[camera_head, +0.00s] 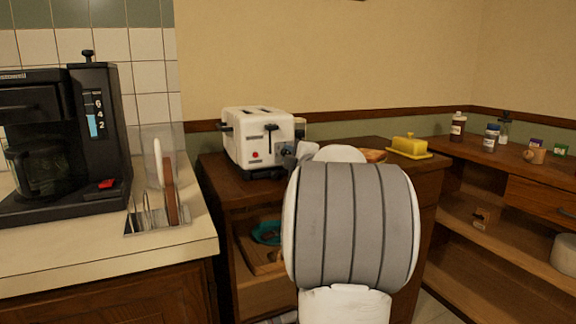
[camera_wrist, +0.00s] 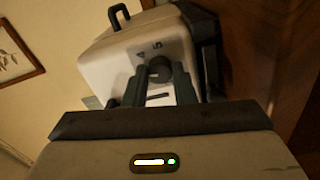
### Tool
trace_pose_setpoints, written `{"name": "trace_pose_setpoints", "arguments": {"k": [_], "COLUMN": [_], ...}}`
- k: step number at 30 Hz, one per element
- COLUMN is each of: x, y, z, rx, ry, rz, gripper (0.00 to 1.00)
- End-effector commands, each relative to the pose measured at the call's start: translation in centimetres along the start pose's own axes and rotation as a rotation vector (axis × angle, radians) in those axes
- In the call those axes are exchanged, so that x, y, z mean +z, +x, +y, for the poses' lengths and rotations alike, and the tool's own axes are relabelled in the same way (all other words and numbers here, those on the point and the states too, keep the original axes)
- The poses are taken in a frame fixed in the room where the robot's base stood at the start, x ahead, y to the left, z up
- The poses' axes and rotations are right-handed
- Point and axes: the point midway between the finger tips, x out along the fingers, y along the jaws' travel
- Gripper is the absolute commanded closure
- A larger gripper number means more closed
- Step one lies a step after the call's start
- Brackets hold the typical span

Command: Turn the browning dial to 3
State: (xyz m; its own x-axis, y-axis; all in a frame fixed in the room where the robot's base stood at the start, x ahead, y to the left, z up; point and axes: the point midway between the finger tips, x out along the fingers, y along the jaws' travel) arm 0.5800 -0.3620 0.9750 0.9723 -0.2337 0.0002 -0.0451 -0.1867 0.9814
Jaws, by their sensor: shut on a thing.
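The white toaster (camera_head: 262,138) stands on the wooden cabinet top, with a black lever and a red button on its front. Its side fills the middle of the wrist view (camera_wrist: 105,67). There the dark browning dial (camera_wrist: 183,75) sits on that side, with the digits 4 and 5 printed near it. My gripper (camera_wrist: 168,72) is at the dial, its two fingers shut on it. The fingers hide part of the dial and scale, and I cannot read its setting. In the head view my gripper (camera_head: 290,154) is at the toaster's right side, and my arm hides the dial.
A yellow butter dish (camera_head: 409,146) and a piece of bread (camera_head: 374,156) are on the cabinet top to the right. A coffee maker (camera_head: 62,140) and a plate rack (camera_head: 157,213) stand on the left counter. Several bottles and jars stand on the right shelf.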

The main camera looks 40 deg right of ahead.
Motion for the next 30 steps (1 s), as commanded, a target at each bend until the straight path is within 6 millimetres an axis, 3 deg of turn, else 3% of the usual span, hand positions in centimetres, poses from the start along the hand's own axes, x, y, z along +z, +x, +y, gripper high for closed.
{"name": "trace_pose_setpoints", "arguments": {"k": [12, 28, 29, 30], "x": [-0.07, -0.04, -0.04, -0.03], "y": [0.02, 0.01, 0.01, 0.01], "z": [-0.03, 0.04, 0.04, 0.04], "rx": [0.002, 0.001, 0.001, 0.001], "ry": [-0.174, -0.194, -0.194, -0.194], "rz": [0.003, 0.002, 0.002, 0.002], "gripper": [0.99, 0.99, 0.74, 0.71]}}
